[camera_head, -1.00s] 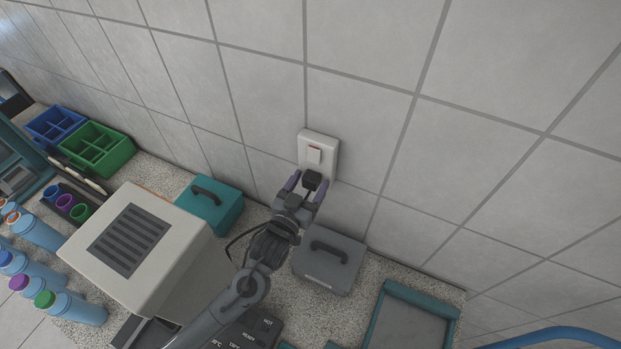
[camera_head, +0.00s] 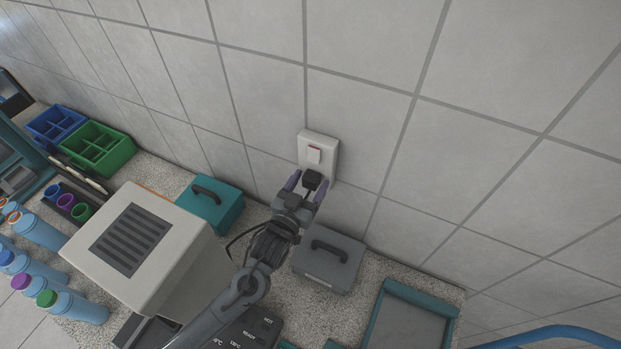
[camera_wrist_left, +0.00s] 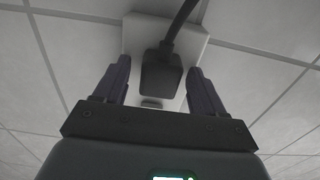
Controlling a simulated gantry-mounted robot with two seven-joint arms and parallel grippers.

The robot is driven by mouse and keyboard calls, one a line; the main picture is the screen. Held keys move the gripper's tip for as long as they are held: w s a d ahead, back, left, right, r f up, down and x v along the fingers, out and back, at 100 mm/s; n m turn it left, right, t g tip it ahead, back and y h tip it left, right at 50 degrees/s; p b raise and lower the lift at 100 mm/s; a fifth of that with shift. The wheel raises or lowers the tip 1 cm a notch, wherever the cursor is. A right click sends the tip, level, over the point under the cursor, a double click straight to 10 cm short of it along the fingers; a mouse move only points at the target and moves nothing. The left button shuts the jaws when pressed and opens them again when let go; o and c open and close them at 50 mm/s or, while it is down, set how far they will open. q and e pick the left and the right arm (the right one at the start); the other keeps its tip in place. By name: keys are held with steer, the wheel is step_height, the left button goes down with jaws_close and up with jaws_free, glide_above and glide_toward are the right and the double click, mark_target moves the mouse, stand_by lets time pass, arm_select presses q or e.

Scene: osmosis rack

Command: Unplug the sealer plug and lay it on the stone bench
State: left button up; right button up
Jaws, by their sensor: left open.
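The black sealer plug (camera_head: 312,179) sits at the white wall socket (camera_head: 318,150), below its switch. In the left wrist view the plug (camera_wrist_left: 160,76) lies against the white socket plate (camera_wrist_left: 195,50), with its dark cord (camera_wrist_left: 181,18) running up the picture. My left gripper (camera_head: 306,189) is open around the plug; in the wrist view its fingers (camera_wrist_left: 158,78) stand one on each side with gaps. The speckled stone bench (camera_head: 295,295) lies below the wall. My right gripper is not in view.
A grey case (camera_head: 345,246) with a handle stands on the bench right of my left arm. A teal case (camera_head: 226,214) and a white vented box (camera_head: 188,234) stand to its left. A teal-rimmed tray (camera_head: 377,318) lies at the right.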

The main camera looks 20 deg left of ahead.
mark_target(308, 185)
arm_select(q)
jaws_close()
stand_by(0.3)
steer(key=shift+s+r, duration=0.1)
steer(key=shift+s+p, duration=0.3)
steer(key=shift+s, duration=0.15)
steer(key=shift+s+a+p, duration=0.2)
steer(key=shift+s+p, duration=0.55)
steer(key=shift+s, duration=0.85)
steer(key=shift+s+p, duration=0.35)
steer(key=shift+s, duration=0.45)
steer(key=shift+a, duration=0.1)
